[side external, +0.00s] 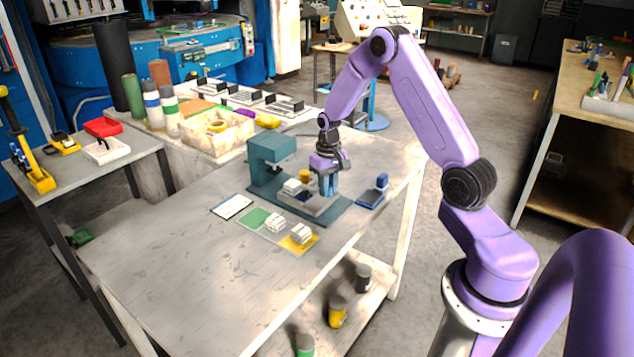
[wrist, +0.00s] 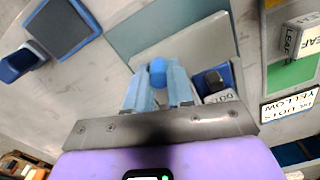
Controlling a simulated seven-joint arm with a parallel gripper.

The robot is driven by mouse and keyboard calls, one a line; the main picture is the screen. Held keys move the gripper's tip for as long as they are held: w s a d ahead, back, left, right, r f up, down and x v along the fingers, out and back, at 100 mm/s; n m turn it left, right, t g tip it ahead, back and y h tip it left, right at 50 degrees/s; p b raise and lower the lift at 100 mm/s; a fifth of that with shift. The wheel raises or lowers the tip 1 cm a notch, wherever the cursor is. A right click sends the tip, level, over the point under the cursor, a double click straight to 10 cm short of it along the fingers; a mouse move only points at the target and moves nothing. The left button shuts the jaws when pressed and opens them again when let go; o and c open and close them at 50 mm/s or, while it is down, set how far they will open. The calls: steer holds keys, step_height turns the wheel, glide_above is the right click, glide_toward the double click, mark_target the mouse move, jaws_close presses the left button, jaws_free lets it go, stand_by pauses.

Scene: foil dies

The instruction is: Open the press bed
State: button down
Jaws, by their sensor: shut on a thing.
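The teal press (side external: 272,152) stands on a teal base plate on the table. Its grey bed (side external: 318,207) lies in front of the press head and carries a pale block with a dark blue part. In the wrist view the bed (wrist: 200,38) shows beneath and beyond my fingers. My gripper (side external: 328,194) points down at the bed's right end. In the wrist view its light blue fingers are shut on a round blue knob (wrist: 158,67). The knob's lower part is hidden. A lettered block (wrist: 219,97) sits just right of the fingers.
A green card (side external: 254,218), a yellow card (side external: 299,243) with pale blocks, and a white written card (side external: 232,206) lie in front. The table's left front is clear.

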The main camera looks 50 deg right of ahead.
steer(key=s, duration=0.5)
steer(key=c, duration=1)
jaws_free()
step_height(320, 180, up, 18)
steer(key=shift+f, duration=0.25)
